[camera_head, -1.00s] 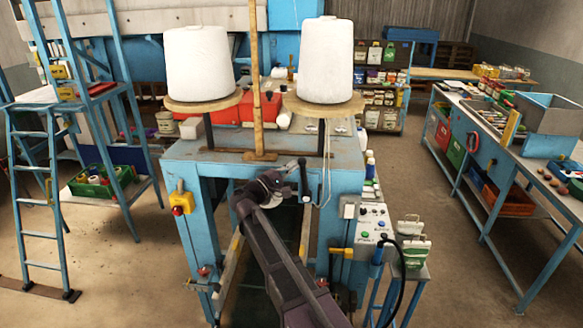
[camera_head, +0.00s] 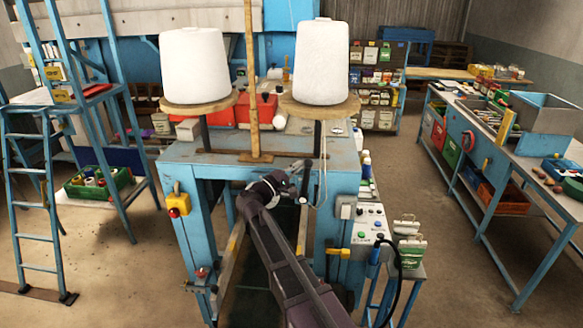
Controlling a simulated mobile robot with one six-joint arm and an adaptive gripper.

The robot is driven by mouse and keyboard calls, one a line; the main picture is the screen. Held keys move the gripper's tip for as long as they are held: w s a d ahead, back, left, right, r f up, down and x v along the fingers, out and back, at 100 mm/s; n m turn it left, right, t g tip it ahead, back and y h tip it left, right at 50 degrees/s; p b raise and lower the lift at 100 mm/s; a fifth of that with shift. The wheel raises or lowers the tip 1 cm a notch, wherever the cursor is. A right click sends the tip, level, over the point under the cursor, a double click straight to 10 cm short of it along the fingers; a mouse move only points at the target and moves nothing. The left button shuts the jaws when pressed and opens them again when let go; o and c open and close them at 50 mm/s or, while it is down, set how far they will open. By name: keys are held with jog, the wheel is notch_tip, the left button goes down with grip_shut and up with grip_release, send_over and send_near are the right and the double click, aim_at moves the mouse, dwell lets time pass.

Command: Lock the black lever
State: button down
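A black lever (camera_head: 306,180) hangs roughly upright at the front edge of the blue machine table, right of its middle. My gripper (camera_head: 294,169) is at the end of my dark arm, close to the left side of the lever's upper part. In this view they overlap, and I cannot tell whether they touch. The fingers are small and dark, so their opening is not clear. I see nothing held in them.
Two white thread cones (camera_head: 194,66) stand on wooden discs above the blue table (camera_head: 190,150). A wooden post (camera_head: 252,80) rises between them. A button panel (camera_head: 371,222) and a yellow handle (camera_head: 338,252) are at the right. A blue ladder (camera_head: 45,205) stands left.

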jog(key=shift+s+d+f+b, duration=0.15)
jog(key=shift+d+f+b, duration=0.1)
jog(key=shift+d, duration=1.1)
jog(key=shift+s+d+f+b, duration=0.15)
jog(key=shift+d+f+b, duration=0.05)
jog(key=shift+d, duration=1.2)
jog(key=shift+s+d+f+b, duration=0.15)
jog(key=shift+d+f+b, duration=0.1)
jog(key=shift+d, duration=1.1)
jog(key=shift+r, duration=0.1)
jog(key=s+a+r+p, duration=0.2)
jog(key=s+a, duration=0.1)
jog(key=a, duration=0.2)
jog(key=s+a+r+p, duration=0.2)
jog(key=a, duration=0.3)
jog(key=shift+s+a+r+p, duration=0.35)
jog(key=shift+s+a, duration=0.05)
